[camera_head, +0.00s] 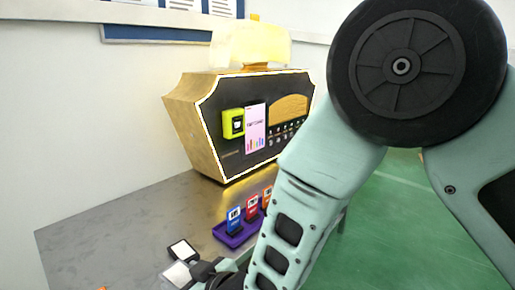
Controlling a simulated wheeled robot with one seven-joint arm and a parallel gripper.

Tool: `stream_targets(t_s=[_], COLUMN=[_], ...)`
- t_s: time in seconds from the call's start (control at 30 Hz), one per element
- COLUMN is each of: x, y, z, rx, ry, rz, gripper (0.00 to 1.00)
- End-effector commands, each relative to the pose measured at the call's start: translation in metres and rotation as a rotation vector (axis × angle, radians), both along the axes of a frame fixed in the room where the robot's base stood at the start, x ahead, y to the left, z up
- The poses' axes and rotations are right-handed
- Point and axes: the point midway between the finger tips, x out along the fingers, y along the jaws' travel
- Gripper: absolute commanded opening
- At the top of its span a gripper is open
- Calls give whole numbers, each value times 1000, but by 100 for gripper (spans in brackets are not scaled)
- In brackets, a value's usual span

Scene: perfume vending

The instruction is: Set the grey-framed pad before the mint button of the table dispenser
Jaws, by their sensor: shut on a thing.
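The table dispenser (204,130) is a gold cabinet with a black front, at the back of the table. Its row of small round buttons (284,130) sits below a gold arched panel; they are too small to tell which is mint. My gripper (196,274) is low in the view, left of my arm, and shut on a pale pad with a greyish frame (177,275). The pad is at the table's near part, well in front of the dispenser. Its lower part is cut off by the picture edge, and I cannot tell whether it touches the table.
A black-framed white pad (183,250) lies just behind the held one. A purple tray (224,238) with blue, red and orange upright cards stands between my gripper and the dispenser. A yellow-green box (233,123) and pink card (254,128) are on the dispenser's front. The table's left is clear.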

Motion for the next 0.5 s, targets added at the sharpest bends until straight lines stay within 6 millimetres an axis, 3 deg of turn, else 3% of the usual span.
stream_targets(t_s=[0.27,0.5], x=[31,65], y=[-34,-81], z=[-13,-30], rx=[-2,-3], ry=[1,2], rz=[-80,-179], gripper=[32,32])
